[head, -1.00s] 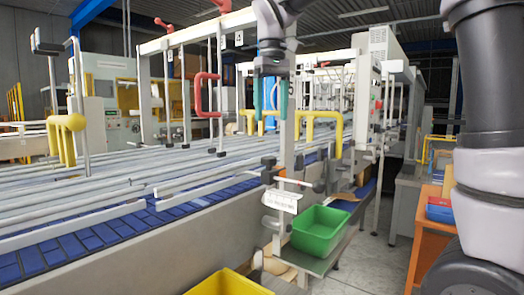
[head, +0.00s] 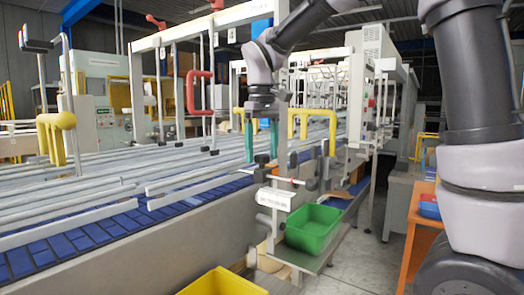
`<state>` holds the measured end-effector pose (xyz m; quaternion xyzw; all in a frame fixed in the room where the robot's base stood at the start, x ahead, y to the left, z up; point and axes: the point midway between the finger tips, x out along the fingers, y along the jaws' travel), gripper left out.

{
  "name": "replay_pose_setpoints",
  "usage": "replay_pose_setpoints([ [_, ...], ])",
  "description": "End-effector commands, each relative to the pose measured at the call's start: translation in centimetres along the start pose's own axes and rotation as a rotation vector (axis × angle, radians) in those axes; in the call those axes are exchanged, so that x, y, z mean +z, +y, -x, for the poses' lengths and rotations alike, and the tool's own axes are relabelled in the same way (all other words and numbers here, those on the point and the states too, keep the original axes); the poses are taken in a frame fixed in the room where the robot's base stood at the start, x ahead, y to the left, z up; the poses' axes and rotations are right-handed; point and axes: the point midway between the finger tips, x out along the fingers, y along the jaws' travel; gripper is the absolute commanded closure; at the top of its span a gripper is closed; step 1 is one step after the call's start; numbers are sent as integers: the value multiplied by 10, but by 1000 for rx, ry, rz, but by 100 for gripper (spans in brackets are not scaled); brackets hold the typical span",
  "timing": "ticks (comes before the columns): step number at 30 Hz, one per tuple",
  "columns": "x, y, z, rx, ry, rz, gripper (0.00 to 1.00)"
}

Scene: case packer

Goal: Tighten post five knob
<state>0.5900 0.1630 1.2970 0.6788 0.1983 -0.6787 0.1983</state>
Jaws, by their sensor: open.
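My gripper (head: 261,152) has two green fingers that point down and stand apart with nothing held between them. It is in front of a grey upright post (head: 282,140) beside the conveyor. A small black knob (head: 262,160) shows just below and between the fingertips; I cannot tell if they touch it. Another black knob (head: 293,160) sits to the right on the post. Below, a crossbar (head: 287,181) with black ends is clamped across the post. My arm and gripper hide the post's upper part, and no number is readable on it now.
A white scale plate (head: 274,199) hangs under the crossbar. A green bin (head: 313,226) stands on a low shelf, and a yellow bin (head: 222,284) is at the front. A yellow handle (head: 318,114) is right of the gripper. Conveyor rails (head: 120,170) fill the left.

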Motion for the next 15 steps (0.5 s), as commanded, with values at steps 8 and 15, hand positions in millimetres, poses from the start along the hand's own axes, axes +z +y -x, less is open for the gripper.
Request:
replay_pose_setpoints([
  [8, 0, 0, 0, 0, 0, 0, 56],
  [15, 0, 0, 0, 0, 0, -2, 100],
])
